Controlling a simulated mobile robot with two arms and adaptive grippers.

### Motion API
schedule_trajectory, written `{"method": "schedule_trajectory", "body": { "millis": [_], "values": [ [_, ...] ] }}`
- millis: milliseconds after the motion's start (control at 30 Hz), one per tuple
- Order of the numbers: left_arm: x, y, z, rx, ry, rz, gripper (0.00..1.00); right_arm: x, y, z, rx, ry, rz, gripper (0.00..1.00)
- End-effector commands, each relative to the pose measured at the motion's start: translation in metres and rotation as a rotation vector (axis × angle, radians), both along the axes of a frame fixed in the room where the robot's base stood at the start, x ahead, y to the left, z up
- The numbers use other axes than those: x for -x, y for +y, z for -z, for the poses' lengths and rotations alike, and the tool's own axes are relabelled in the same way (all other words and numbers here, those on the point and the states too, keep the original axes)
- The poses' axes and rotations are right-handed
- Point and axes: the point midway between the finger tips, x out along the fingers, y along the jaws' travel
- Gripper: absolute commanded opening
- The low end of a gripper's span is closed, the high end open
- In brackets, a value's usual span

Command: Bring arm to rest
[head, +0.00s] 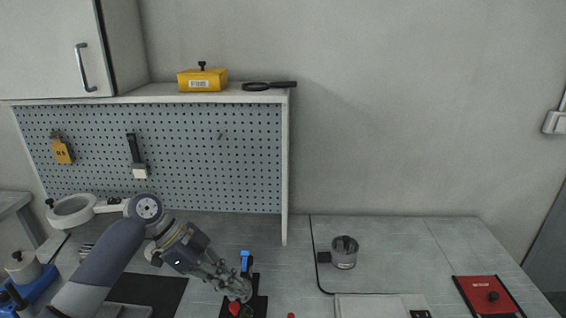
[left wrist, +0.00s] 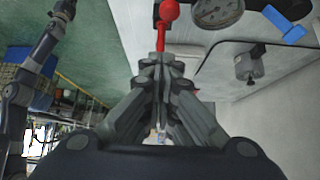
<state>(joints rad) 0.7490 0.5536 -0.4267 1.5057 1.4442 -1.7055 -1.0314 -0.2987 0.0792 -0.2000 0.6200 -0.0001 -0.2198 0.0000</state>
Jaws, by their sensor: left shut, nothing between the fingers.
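My left arm comes in from the left in the head view, over the bench. My left gripper (head: 240,292) points down and to the right, close to a red knob (head: 234,309) at the bottom edge. In the left wrist view, my left gripper (left wrist: 161,62) is shut, with its fingers together and nothing held. The red ball-ended lever (left wrist: 168,12) stands just beyond the fingertips; I cannot tell whether they touch. My right gripper is not in view.
A pressure gauge (left wrist: 217,12) and a blue part (left wrist: 284,24) are near the lever; the blue part also shows in the head view (head: 246,260). A grey pot (head: 344,254) and a red case (head: 486,296) stand to the right. The pegboard (head: 200,150) rises behind.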

Motion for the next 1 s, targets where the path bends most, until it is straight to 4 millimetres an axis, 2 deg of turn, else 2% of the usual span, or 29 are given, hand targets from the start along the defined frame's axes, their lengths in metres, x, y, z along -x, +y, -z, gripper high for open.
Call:
{"method": "schedule_trajectory", "body": {
  "millis": [33,200,300,500,700,1000],
  "values": [
    [0.01,-0.007,0.019,-0.018,0.023,-0.015,0.0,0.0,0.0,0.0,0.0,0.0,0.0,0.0],
    [0.052,-0.026,0.088,-0.111,0.093,-0.155,0.0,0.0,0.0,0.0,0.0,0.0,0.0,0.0],
    [0.08,-0.034,0.122,-0.158,0.126,-0.273,0.0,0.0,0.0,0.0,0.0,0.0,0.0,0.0],
    [0.138,-0.036,0.167,-0.227,0.18,-0.561,0.0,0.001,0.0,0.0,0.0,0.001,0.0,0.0],
    [0.192,-0.015,0.184,-0.278,0.22,-0.887,0.0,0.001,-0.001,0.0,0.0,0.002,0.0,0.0],
    [0.243,0.024,0.181,-0.333,0.239,-1.219,0.0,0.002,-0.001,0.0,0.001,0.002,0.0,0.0]
  ]
}}
